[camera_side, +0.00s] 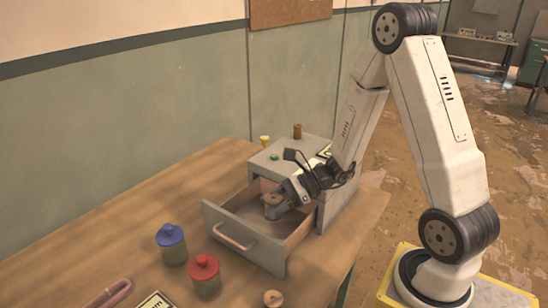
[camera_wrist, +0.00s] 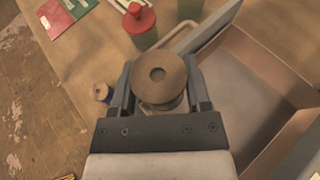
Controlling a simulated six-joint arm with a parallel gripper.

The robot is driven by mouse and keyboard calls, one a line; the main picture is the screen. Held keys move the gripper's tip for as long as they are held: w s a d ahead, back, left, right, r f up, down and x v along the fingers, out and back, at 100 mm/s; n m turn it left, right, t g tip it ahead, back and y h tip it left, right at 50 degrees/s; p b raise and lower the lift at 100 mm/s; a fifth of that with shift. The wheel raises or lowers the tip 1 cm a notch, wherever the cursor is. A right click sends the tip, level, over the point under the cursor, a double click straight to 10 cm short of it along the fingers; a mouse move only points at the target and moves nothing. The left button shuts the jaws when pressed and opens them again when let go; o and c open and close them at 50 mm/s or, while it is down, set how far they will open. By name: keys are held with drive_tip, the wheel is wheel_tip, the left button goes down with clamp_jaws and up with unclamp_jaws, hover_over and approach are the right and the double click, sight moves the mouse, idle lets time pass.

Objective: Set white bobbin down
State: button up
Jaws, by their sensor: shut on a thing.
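My gripper (camera_side: 284,203) reaches down over the open drawer (camera_side: 242,237) of the grey cabinet. It is shut on a round bobbin (camera_side: 271,200) with a hole in its middle. The bobbin looks tan, not clearly white, in this warm light. In the wrist view my gripper's two fingers (camera_wrist: 159,84) stand on either side of the bobbin (camera_wrist: 158,76), and its flange faces the camera. The drawer's bare floor (camera_wrist: 240,95) shows to its right. The bobbin's underside is hidden, so I cannot tell whether it touches anything.
A blue-lidded jar (camera_side: 172,243) and a red-lidded jar (camera_side: 204,275) stand before the drawer. Another small bobbin (camera_side: 273,298) is on the table's near part. The drawer floor has free room.

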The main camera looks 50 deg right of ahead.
drive_tip(key=w+d+f+m+t+h, duration=0.4)
drive_tip(key=w+d+m+h, duration=0.4)
drive_tip(key=w+h, duration=0.1)
drive_tip(key=shift+w+d+f+m+t, duration=0.3)
drive_tip(key=shift+w+m+t, duration=0.1)
drive_tip(key=shift+w, duration=0.35)
hover_over(262, 218)
drive_tip(key=shift+f, duration=2.2)
drive_tip(key=shift+f, duration=1.8)
drive_tip(key=shift+f, duration=0.1)
drive_tip(key=o, duration=1.3)
drive_tip(key=shift+c, duration=0.2)
